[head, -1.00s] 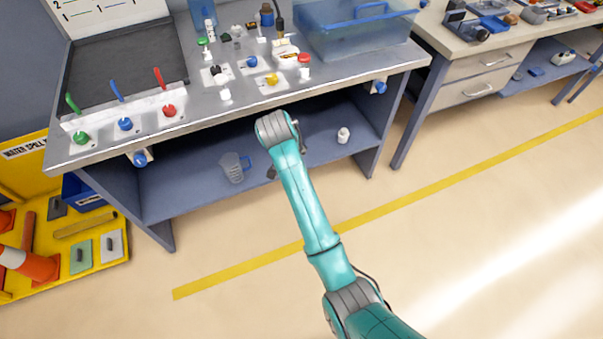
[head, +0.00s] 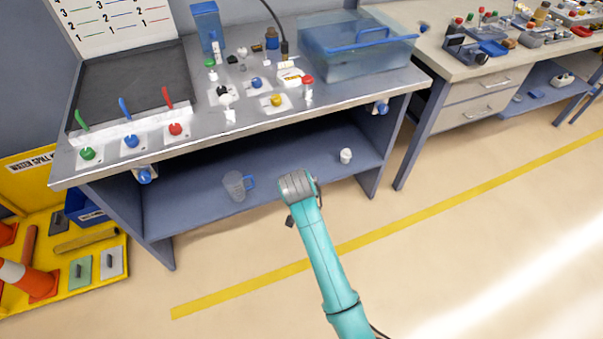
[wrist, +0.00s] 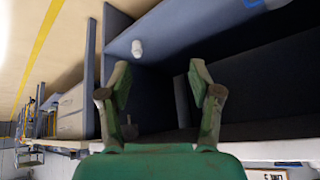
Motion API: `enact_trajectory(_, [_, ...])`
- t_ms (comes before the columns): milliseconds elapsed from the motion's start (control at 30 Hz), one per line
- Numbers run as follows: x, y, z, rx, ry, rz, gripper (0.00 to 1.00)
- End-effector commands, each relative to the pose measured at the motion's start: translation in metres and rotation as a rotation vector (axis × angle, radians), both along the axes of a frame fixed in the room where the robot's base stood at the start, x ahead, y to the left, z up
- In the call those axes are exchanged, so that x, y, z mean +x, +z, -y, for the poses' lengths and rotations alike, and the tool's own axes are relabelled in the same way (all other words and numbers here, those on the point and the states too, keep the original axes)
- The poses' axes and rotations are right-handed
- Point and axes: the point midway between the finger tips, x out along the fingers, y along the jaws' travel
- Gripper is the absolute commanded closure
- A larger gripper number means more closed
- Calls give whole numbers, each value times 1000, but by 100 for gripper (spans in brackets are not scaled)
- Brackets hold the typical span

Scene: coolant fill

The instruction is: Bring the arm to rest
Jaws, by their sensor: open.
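My teal arm reaches up from the bottom of the head view, its grey wrist end in front of the workbench's lower shelf (head: 200,205). My gripper (wrist: 160,82) shows in the wrist view with its two fingers spread apart and nothing between them. In the head view the fingers are mostly hidden behind the wrist. A clear measuring jug (head: 235,186) with a blue handle stands on the shelf, left of the wrist. A small white container (head: 346,155) stands on the shelf to the right, and it also shows in the wrist view (wrist: 137,48).
The metal bench top (head: 200,140) holds knobs, coloured levers and a clear blue tank (head: 355,48). A yellow spill station (head: 100,285) with a cone stands at left. A second bench (head: 480,70) stands at right. The floor in front is clear, with a yellow line (head: 400,215).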

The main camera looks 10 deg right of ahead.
Motion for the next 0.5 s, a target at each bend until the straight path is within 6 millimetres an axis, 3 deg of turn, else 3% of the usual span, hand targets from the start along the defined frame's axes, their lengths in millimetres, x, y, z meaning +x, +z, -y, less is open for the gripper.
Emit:
enact_trajectory(267, [-3,-3,1,0,4,1,36])
enact_trajectory(367, [-14,-16,7,-2,19,12,36])
enact_trajectory(500, [-46,-44,23,-5,64,46,36])
